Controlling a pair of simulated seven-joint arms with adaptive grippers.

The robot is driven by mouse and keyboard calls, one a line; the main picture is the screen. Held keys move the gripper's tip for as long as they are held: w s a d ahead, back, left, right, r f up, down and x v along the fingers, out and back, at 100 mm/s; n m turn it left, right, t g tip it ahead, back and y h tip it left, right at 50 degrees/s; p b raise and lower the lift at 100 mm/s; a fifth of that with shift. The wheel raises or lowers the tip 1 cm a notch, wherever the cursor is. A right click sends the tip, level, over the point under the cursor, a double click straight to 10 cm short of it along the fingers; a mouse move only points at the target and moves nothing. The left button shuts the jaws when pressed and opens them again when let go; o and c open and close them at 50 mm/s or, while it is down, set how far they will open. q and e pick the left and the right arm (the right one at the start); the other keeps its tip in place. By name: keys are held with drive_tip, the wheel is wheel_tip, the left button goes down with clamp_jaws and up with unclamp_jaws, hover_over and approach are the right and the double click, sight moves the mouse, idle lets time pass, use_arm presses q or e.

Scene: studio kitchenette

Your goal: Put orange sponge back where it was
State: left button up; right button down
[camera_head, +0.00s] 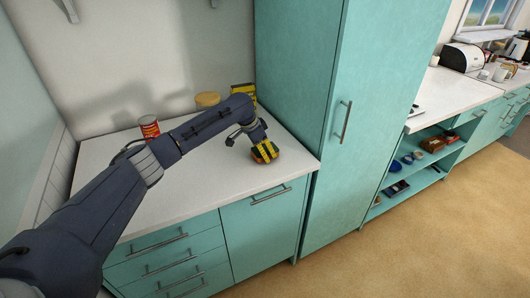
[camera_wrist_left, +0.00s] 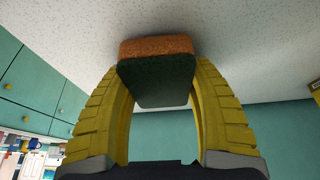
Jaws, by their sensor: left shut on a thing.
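My left gripper (camera_head: 264,150) is low over the right part of the white countertop (camera_head: 222,180). Its yellow fingers are shut on the orange sponge (camera_wrist_left: 157,72), one finger on each side. In the left wrist view the sponge has an orange layer toward the white speckled counter and a dark green layer facing the camera. It is at or very close to the counter; I cannot tell whether it touches. In the head view the fingers cover most of it. My right gripper is not in view.
A red can (camera_head: 149,127), a round tan-topped container (camera_head: 207,100) and a yellow package (camera_head: 243,92) stand behind my left arm. A tall teal cabinet (camera_head: 361,110) borders the counter on the right. Open shelves (camera_head: 412,178) with several items lie beyond. The counter's front is clear.

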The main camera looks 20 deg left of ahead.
use_arm(q)
drive_tip(key=shift+f, duration=0.3)
drive_tip(key=o, duration=1)
drive_tip(key=v, duration=1.2)
drive_tip(key=shift+w+d+r, duration=0.1)
drive_tip(key=shift+r, duration=0.1)
